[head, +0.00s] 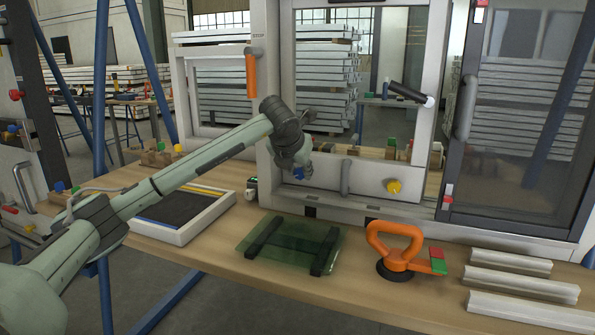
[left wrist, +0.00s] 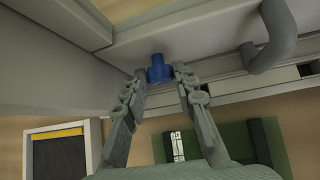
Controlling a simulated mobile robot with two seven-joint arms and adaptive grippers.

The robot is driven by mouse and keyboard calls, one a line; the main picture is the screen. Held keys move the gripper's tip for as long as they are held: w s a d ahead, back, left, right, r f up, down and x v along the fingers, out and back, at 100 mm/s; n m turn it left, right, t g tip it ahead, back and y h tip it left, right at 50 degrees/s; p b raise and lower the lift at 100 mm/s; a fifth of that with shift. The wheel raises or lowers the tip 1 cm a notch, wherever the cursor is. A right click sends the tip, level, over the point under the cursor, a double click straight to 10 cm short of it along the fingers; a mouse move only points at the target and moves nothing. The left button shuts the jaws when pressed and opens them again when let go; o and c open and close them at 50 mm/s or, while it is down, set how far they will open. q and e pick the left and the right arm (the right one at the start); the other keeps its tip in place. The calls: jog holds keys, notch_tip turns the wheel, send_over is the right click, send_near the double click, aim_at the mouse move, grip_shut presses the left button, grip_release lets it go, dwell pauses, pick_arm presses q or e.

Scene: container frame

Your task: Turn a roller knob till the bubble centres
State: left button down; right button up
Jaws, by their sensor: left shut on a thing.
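A blue roller knob (head: 298,174) sits low on the left of the pale frame's (head: 365,190) bottom rail. It also shows in the left wrist view (left wrist: 158,70). My left gripper (head: 303,168) reaches it from above in the head view. In the left wrist view my left gripper (left wrist: 160,71) has a finger on each side of the blue knob and is shut on it. A yellow knob (head: 394,187) sits on the same rail further right, with nothing touching it. I cannot make out a level bubble in either view. My right gripper is not in view.
A grey handle (head: 345,177) stands out between the knobs. On the bench lie a shallow tray (head: 165,231), a green glass pane (head: 288,241) with dark bars, an orange suction lifter (head: 395,245) and several pale profiles (head: 520,285). A dark glazed sash (head: 525,110) stands at right.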

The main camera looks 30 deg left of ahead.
pick_arm(q)
jog(key=shift+d+f+y, duration=0.1)
jog(key=shift+y, duration=0.3)
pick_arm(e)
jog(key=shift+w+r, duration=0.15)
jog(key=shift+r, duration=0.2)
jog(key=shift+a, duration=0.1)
pick_arm(q)
jog(key=c, duration=1.2)
grip_release()
jog(key=shift+s, duration=0.1)
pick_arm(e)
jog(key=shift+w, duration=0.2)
pick_arm(q)
jog(key=v, duration=1.2)
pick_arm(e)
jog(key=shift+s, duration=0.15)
